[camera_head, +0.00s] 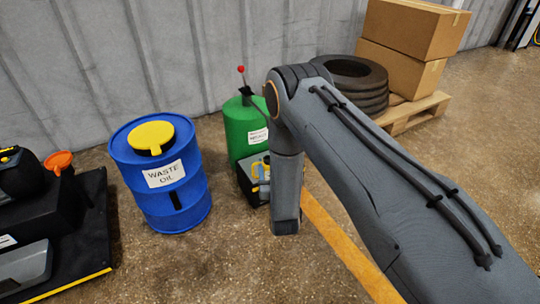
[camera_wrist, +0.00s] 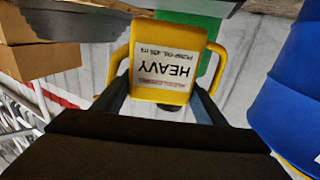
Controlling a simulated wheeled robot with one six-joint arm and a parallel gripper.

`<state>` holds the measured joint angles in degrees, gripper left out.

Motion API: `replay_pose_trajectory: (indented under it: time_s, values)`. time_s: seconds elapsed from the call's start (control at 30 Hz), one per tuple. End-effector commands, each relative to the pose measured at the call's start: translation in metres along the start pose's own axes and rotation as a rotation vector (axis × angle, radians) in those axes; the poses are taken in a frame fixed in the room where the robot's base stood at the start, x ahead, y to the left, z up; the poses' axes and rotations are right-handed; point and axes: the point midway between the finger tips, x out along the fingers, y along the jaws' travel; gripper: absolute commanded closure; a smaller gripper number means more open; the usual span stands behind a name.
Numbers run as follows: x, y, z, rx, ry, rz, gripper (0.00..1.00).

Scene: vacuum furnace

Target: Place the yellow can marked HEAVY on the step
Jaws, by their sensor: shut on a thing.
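The yellow can (camera_wrist: 165,65) is in the middle of the wrist view, its white HEAVY label upside down in the picture. My gripper (camera_wrist: 162,100) is shut on it, with dark fingers on both sides of its near end. In the head view, yellow parts (camera_head: 261,168), seemingly of this can, show just left of my arm, which hides the rest and my fingers. A dark low block (camera_head: 247,188) is there, in front of the green container. I cannot tell whether it is the step, or whether the can touches it.
A blue WASTE OIL drum (camera_head: 165,205) with a yellow lid stands left of my arm. The green container (camera_head: 240,130) is behind. Tyres (camera_head: 352,75) and boxes (camera_head: 405,30) are at the back right. A black yellow-edged platform (camera_head: 85,245) holds equipment. Floor in front is clear.

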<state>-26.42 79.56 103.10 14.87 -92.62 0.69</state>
Motion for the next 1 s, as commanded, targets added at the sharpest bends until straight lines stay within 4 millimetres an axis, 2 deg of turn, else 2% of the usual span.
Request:
replay_pose_trajectory:
  time_s: [0.03,0.1,0.43,0.83,1.0]
  values:
    - [0.015,0.000,0.002,0.002,0.005,0.001,0.59]
    - [0.032,0.000,0.002,0.001,0.005,0.000,0.59]
    - [0.107,-0.001,0.002,0.000,0.003,0.000,0.59]
    - [0.141,-0.001,0.001,0.001,0.003,0.000,0.59]
    - [0.141,-0.001,0.026,0.000,-0.001,0.000,0.59]
